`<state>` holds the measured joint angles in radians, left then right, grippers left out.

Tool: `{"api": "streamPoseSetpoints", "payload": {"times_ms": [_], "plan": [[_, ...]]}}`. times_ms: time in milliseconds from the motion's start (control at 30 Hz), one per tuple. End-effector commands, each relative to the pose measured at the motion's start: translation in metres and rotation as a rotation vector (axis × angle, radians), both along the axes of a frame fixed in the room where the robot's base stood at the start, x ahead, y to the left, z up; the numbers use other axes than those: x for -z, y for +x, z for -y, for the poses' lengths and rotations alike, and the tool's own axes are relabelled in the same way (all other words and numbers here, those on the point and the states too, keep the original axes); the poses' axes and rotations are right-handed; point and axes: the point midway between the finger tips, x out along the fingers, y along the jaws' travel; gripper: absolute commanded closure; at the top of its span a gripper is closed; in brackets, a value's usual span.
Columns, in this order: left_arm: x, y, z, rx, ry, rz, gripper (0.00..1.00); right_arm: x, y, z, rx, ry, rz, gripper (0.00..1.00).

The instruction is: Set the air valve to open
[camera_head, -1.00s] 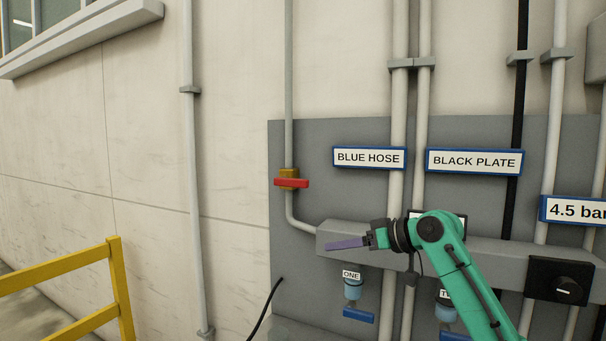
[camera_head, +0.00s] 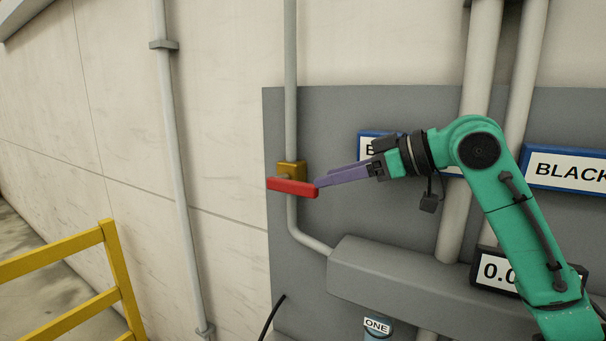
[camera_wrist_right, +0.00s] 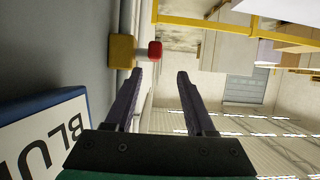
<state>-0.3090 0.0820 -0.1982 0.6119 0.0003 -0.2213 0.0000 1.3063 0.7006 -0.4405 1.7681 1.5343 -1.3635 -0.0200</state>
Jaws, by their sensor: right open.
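The air valve has a red lever handle (camera_head: 293,187) on a brass-yellow body (camera_head: 291,169), set in a thin grey vertical pipe (camera_head: 291,80). The handle lies crosswise to the pipe. My right gripper (camera_head: 317,184) is at the right end of the handle, its purple fingers pointing left toward it. In the right wrist view the fingers (camera_wrist_right: 158,76) are apart with nothing between them. There the red handle's end (camera_wrist_right: 155,51) and the yellow body (camera_wrist_right: 122,51) lie just beyond the left fingertip. I cannot tell whether a fingertip touches the handle. My left gripper is not in view.
A grey box duct (camera_head: 400,280) runs below the valve. A "BLACK" sign (camera_head: 565,167) and a partly hidden blue-edged sign (camera_head: 367,148) are on the grey panel. A yellow railing (camera_head: 118,275) stands at left.

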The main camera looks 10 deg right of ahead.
Motion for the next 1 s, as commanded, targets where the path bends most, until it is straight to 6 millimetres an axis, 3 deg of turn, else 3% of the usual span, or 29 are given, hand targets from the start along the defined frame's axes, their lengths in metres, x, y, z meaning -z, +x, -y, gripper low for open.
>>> {"api": "streamPoseSetpoints", "payload": {"times_ms": [100,300,600,633,767,1000], "plan": [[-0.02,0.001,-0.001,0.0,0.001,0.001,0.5,0.007,0.018,-0.025,-0.003,-0.001,-0.006,0.45],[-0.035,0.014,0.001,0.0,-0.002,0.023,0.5,0.023,0.038,-0.052,-0.001,0.001,-0.003,0.45],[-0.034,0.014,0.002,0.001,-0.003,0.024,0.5,0.029,0.042,-0.056,0.002,0.001,0.0,0.45],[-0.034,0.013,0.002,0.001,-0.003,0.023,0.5,0.029,0.042,-0.056,0.001,0.001,0.0,0.49],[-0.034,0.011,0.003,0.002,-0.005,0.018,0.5,0.029,0.042,-0.056,0.001,0.001,0.0,0.99],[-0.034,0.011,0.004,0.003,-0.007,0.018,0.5,0.029,0.042,-0.056,0.001,0.0,0.0,1.0]]}}
